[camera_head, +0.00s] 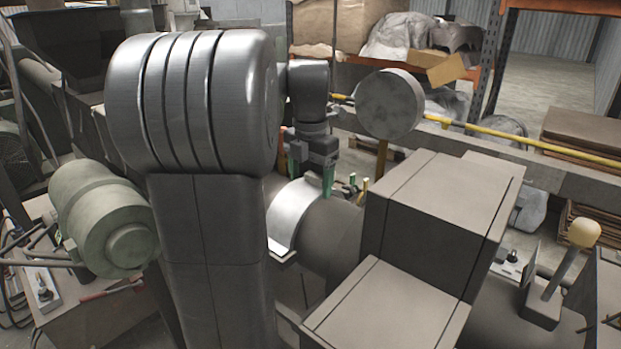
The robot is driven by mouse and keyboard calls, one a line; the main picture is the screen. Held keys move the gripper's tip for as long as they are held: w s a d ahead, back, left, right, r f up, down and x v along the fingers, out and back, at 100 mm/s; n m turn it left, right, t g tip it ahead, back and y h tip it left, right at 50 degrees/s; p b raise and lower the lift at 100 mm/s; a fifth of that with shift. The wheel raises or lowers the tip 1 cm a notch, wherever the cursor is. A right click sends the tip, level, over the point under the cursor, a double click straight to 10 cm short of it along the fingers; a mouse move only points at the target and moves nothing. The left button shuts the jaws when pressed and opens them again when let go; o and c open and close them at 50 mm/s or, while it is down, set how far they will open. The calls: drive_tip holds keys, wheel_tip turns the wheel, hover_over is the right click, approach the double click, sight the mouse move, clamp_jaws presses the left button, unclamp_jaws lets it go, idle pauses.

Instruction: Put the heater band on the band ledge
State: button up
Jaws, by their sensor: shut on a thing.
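The heater band (292,212) looks like a bright silver curved strip over the left part of a dark, thick cylinder (333,238). A pale flat lip (284,257) shows at its lower front end; I cannot tell whether this is part of the band or of a ledge. My gripper (328,181), with green fingers, points down at the band's upper back edge and is shut on the band. The far side of the band and most of the grip are hidden. I cannot make out the band ledge for certain.
Large brown boxy housings (440,215) stand right of the cylinder. A grey round disc (390,104) on a yellow post rises behind it. A pale green motor (105,222) is at left. A yellow-knobbed lever (583,234) stands at far right.

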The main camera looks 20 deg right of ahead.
sight(311, 185)
drive_tip(key=o, duration=1.6)
wheel_tip(311, 185, up, 12)
drive_tip(key=shift+r+p, duration=0.1)
drive_tip(key=shift+p, duration=0.2)
